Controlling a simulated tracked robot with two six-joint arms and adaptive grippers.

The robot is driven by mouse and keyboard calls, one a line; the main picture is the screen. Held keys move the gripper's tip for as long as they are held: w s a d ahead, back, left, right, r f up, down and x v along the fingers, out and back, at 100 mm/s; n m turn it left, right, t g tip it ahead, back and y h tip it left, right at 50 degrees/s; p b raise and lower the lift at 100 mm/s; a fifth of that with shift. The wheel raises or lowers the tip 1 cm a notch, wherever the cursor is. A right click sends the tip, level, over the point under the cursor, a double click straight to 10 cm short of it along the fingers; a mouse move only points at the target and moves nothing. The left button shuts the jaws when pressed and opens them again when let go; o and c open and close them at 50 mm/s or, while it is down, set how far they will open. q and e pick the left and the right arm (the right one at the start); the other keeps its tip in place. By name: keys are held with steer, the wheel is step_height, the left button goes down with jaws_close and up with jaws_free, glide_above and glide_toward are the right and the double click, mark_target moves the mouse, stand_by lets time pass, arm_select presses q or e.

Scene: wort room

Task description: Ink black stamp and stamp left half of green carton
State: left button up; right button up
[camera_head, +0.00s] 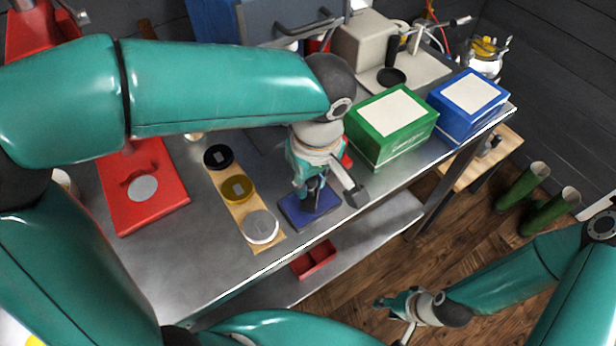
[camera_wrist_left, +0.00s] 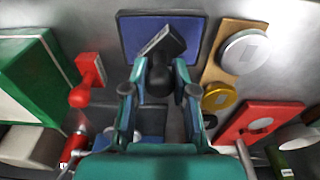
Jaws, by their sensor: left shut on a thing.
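My left gripper (camera_head: 314,186) is shut on the black stamp (camera_wrist_left: 160,65), with its fingers around the dark handle. The stamp's block is over the blue ink pad (camera_head: 296,214), which also shows in the left wrist view (camera_wrist_left: 133,35). The stamp looks tilted there, and I cannot tell whether it touches the pad. The green carton (camera_head: 410,140) stands right of the left gripper, with a blank white label on top. Its side also shows in the left wrist view (camera_wrist_left: 48,90). My right gripper (camera_head: 402,308) is low at the right, off the table, open and empty.
A red stamp (camera_wrist_left: 90,75) stands between pad and green carton. A blue carton (camera_head: 468,100) is right of the green one. A wooden strip (camera_head: 228,208) with black, gold and silver round pieces lies left of the pad. A red plate (camera_head: 160,205) lies farther left.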

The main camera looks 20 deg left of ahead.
stand_by(0.6)
arm_select(q)
steer(key=shift+r+p, duration=2.75)
steer(key=shift+r, duration=0.75)
steer(key=shift+s, duration=0.15)
